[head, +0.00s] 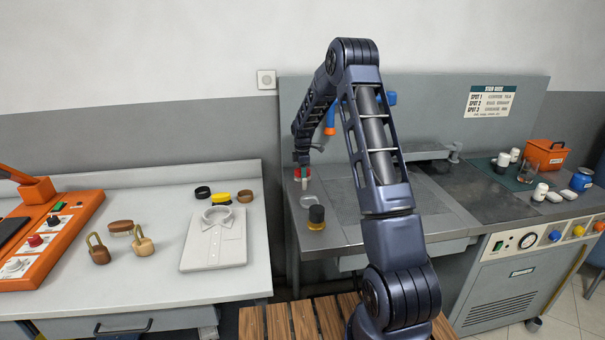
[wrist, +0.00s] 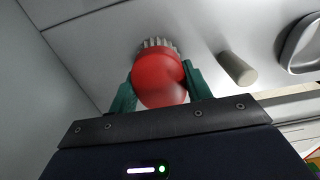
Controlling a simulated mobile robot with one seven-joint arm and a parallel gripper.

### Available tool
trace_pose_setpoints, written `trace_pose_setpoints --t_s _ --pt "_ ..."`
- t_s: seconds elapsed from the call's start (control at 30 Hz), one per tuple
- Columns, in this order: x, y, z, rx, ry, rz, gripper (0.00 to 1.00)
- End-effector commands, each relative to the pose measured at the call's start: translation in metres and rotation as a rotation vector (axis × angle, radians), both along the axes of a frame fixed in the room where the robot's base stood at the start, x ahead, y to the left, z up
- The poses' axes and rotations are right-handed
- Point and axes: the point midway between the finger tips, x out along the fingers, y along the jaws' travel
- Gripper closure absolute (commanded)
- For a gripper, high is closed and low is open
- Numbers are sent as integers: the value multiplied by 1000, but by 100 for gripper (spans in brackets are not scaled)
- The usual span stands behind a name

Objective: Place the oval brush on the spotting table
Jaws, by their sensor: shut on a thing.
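The oval brush, red with a rounded back and pale bristles, is held between the green fingers of my gripper (wrist: 160,86) in the wrist view, where the brush (wrist: 159,80) fills the gap. In the head view the red brush (head: 302,173) shows small below my arm, over the left rear part of the grey spotting table (head: 335,228). The bristles face a pale grey surface in the wrist view. I cannot tell whether they touch it. My arm hides part of the table.
A black-and-yellow jar (head: 316,217) stands near the table's front left edge. A beige cylinder (wrist: 237,68) is beside the brush in the wrist view. Bottles and an orange box (head: 546,154) crowd the right end. A folded shirt (head: 214,240) lies on the separate left counter.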

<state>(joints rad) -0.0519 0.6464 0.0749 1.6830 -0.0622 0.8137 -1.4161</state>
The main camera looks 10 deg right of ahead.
Motion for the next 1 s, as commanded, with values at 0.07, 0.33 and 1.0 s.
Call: trace_pose_setpoints --t_s 0.07,0.33,1.0 --pt "0 0 -2 0 1 0 75" --pt "0 0 -2 0 1 0 30" --pt "0 -1 73 1 -2 -1 30"
